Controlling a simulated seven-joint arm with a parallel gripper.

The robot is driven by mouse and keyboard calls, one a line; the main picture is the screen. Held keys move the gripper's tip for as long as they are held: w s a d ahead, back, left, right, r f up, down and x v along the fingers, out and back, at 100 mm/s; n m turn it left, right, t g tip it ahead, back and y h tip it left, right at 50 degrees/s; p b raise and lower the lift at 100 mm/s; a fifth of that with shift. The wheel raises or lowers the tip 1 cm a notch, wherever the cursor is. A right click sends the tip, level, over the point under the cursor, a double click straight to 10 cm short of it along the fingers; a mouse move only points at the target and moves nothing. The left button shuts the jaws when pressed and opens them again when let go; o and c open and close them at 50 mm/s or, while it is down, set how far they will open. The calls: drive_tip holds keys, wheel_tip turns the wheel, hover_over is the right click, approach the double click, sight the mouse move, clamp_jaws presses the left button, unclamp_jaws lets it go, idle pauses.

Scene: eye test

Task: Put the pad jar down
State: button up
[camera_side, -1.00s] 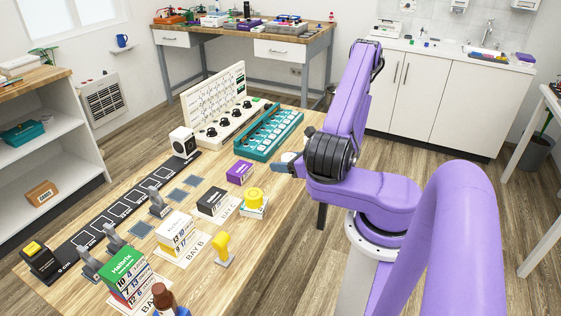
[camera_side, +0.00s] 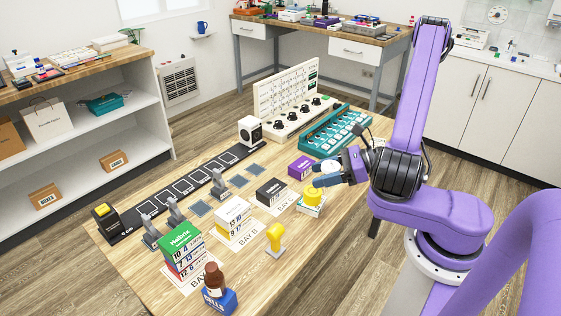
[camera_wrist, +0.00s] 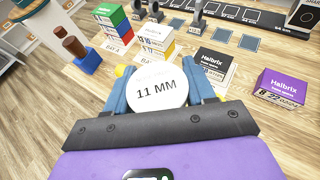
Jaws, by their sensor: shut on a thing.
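A white round-topped jar marked 11 MM (camera_wrist: 158,92), which appears to be the pad jar, sits between the two blue fingers of my gripper (camera_wrist: 160,95). In the side view my gripper (camera_side: 340,170) is shut on it above the right part of the wooden bench (camera_side: 290,280), close to a yellow round item on a white and teal box (camera_side: 314,193). The jar's lower part is hidden in the wrist view. I cannot tell how high it is above the bench.
Black box (camera_side: 272,193) and purple box (camera_side: 301,168) stand near my gripper. White box (camera_side: 233,214), green-topped stack (camera_side: 181,250), yellow-handled stamp (camera_side: 276,238) and brown-handled blue item (camera_side: 216,287) stand nearer the front. Teal rack (camera_side: 335,130) lies behind.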

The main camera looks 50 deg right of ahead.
drive_tip(key=s+a+r+n+g+y, duration=0.2)
drive_tip(key=s+a+n+g+y, duration=0.3)
drive_tip(key=s+a+n+g, duration=0.3)
drive_tip(key=s+d+n+g+h, duration=0.3)
drive_tip(key=s+d+n+g, duration=0.2)
drive_tip(key=s+n+g, duration=0.65)
drive_tip(key=d+f+n+g+h, duration=0.3)
drive_tip(key=d+n+g+h, duration=0.1)
drive_tip(key=d+n+h, duration=0.95)
drive_tip(key=w+d+f+n+t+h, duration=0.1)
drive_tip(key=w+d+n+t+h, duration=0.25)
drive_tip(key=w+d+h, duration=0.4)
drive_tip(key=n+t, duration=1.7)
drive_tip(key=n, duration=0.1)
hover_over(277, 157)
drive_tip(key=shift+m, duration=0.25)
drive_tip(key=f, duration=1.1)
drive_tip(key=shift+s+a, duration=0.1)
drive_tip(key=shift+s, duration=0.25)
drive_tip(key=shift+w+f, duration=0.1)
drive_tip(key=shift+f, duration=0.1)
drive_tip(key=shift+w+f, duration=0.1)
drive_tip(key=shift+f, duration=1.5)
